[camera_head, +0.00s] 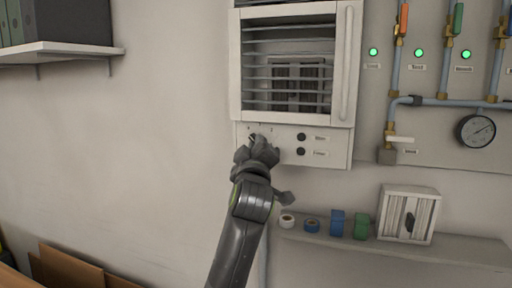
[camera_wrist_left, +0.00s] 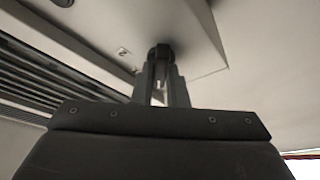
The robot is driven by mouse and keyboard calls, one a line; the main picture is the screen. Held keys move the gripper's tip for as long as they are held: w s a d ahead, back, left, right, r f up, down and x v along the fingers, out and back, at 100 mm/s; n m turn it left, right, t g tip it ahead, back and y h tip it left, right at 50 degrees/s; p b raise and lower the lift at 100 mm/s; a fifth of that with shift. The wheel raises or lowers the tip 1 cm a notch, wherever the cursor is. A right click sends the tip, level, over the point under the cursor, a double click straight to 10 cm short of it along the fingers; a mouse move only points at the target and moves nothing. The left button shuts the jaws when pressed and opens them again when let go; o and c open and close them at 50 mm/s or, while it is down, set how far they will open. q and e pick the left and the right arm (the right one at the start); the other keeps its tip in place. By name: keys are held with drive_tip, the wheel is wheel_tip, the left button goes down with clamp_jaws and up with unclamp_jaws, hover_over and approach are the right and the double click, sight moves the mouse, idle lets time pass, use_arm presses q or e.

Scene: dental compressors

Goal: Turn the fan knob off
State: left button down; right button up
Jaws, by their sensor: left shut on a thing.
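The fan unit (camera_head: 345,150) is a white wall box with a slatted vent above a control panel. My left gripper (camera_head: 256,143) is at the left part of that panel, in front of the fan knob. In the left wrist view, the two fingers (camera_wrist_left: 163,80) are shut on the dark fan knob (camera_wrist_left: 160,51) under the panel's face. In the head view the gripper hides most of the knob, so its setting cannot be read. My right gripper is not in view.
Two small black knobs (camera_head: 301,138) sit right of the gripper on the panel. Pipes with coloured valve handles and a gauge (camera_head: 475,131) are at the right. A shelf (camera_head: 400,250) below holds tape rolls and a small vent box (camera_head: 408,214).

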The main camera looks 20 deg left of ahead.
use_arm(q)
drive_tip(key=c, duration=1.4)
unclamp_jaws()
drive_tip(key=shift+c, duration=0.2)
drive_tip(key=b+v, duration=0.8)
drive_tip(key=v, duration=0.9)
drive_tip(key=shift+s+f, duration=0.2)
drive_tip(key=shift+w, duration=0.1)
